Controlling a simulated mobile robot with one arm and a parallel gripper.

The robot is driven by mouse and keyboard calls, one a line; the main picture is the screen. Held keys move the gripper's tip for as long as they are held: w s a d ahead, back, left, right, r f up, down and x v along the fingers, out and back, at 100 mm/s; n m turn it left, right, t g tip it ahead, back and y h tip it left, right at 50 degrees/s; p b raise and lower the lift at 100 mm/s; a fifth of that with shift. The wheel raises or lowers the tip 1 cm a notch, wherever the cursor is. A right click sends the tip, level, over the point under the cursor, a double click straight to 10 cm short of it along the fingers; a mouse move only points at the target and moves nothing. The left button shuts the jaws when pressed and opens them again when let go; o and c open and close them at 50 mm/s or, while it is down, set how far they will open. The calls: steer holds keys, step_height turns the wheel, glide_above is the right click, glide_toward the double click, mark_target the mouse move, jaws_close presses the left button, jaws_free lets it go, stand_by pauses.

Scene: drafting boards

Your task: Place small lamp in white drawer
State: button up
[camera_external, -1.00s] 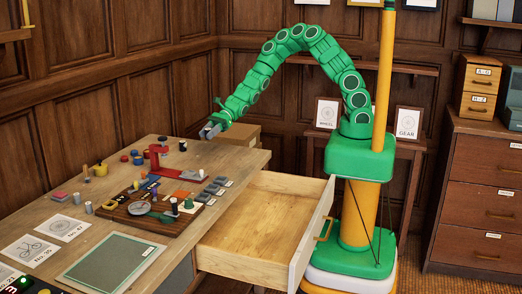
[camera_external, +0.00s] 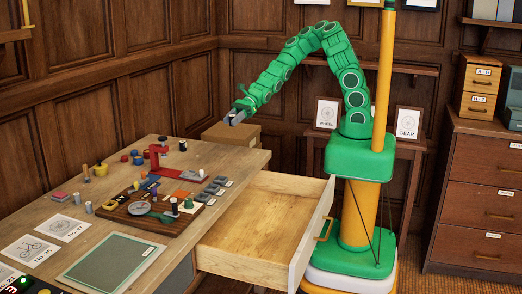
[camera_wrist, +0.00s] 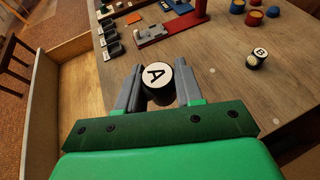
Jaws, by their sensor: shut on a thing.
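A similar piece marked B (camera_wrist: 257,57) stands on the bench top, to the right in the wrist view. The drawer (camera_external: 255,222), with pale outer sides and a bare wooden inside, is pulled out and looks empty. Its edge shows at the left of the wrist view (camera_wrist: 82,45).
The workbench (camera_external: 190,245) carries a red stand (camera_external: 160,160), a dark board with several small parts (camera_external: 140,218), grey trays and a green mat (camera_external: 112,262). A cardboard box (camera_external: 232,134) is behind the gripper. The space above the drawer is clear.

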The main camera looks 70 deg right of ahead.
steer(key=shift+w+d+r+m+t+h, duration=2.15)
steer(key=shift+w+d+m+t, duration=0.85)
steer(key=shift+w+d, duration=3.7)
steer(key=w+d+r+m+t+h, duration=0.1)
steer(key=w+d+r+m+h, duration=0.1)
steer(key=w+d+r+m, duration=0.3)
steer(key=w+d+r+t+h, duration=0.2)
steer(key=w+d+r+h, duration=0.1)
steer(key=d+r, duration=0.4)
steer(key=s+a+f+n+g+y, duration=0.3)
steer(key=s+a+f+n+y, duration=0.25)
steer(key=s+a+f, duration=0.5)
steer(key=s+a+f+n+g+y, duration=0.1)
steer(key=s+a+f+g, duration=0.1)
steer(key=a, duration=0.3)
steer(key=s+a+f+n+g+y, duration=0.1)
steer(key=s+a+n+g, duration=0.1)
steer(key=s+a, duration=0.3)
steer(key=s+a+f+n+g+y, duration=0.1)
steer(key=s+a+f+n+g, duration=0.1)
steer(key=s+a, duration=0.2)
steer(key=shift+a+f+n+y, duration=0.25)
steer(key=shift+a+f+y, duration=0.1)
steer(key=shift+a+y, duration=0.1)
